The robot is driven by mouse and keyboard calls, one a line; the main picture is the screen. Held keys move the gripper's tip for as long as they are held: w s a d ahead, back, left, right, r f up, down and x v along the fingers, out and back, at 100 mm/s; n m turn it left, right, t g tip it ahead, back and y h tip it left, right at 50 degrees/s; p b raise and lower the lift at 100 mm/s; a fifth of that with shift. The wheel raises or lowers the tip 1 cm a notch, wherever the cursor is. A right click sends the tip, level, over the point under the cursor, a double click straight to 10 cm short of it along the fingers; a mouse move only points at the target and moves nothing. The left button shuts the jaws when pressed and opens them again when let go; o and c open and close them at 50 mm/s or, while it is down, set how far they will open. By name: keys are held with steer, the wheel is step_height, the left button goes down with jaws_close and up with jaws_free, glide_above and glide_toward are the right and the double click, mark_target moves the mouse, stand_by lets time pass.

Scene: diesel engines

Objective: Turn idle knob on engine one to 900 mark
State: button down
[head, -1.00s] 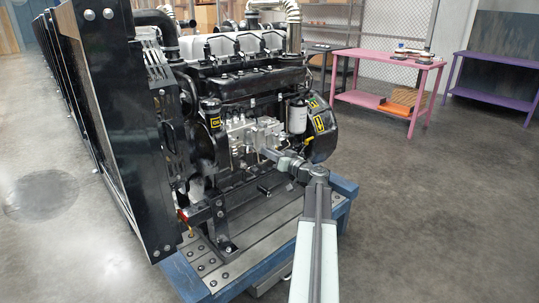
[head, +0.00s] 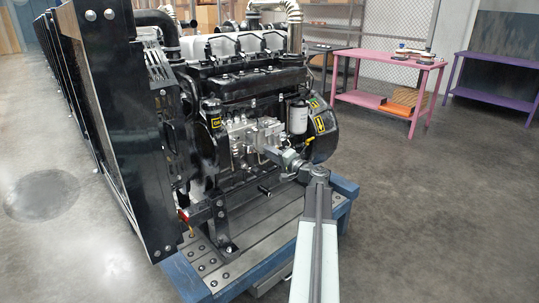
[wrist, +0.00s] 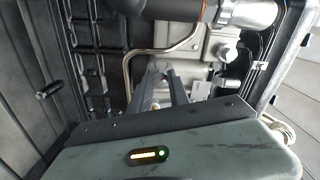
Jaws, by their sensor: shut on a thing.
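The engine (head: 250,110), black with a pale metal pump block (head: 243,137) on its near side, stands on a wood-topped blue stand (head: 262,232). My gripper (head: 266,150) reaches in from the right against the pump block. In the wrist view, my gripper (wrist: 161,72) has its two fingers together at the tips, shut on a small pale knob (wrist: 160,64) at the block. The fingers cover much of the knob. The 900 mark and any scale are too small or hidden to read.
A metal pipe (wrist: 150,53) curves close to the left of the fingers, and a thick dark hose (wrist: 165,8) crosses above. A white filter (head: 297,117) is above my wrist. A black radiator frame (head: 105,120) stands at left.

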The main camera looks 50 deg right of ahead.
steer(key=shift+r+m, duration=0.1)
steer(key=shift+m, duration=4)
steer(key=c, duration=1.2)
jaws_free()
steer(key=shift+c, duration=0.2)
steer(key=s, duration=0.7)
steer(key=shift+s+a, duration=0.3)
steer(key=shift+s, duration=0.05)
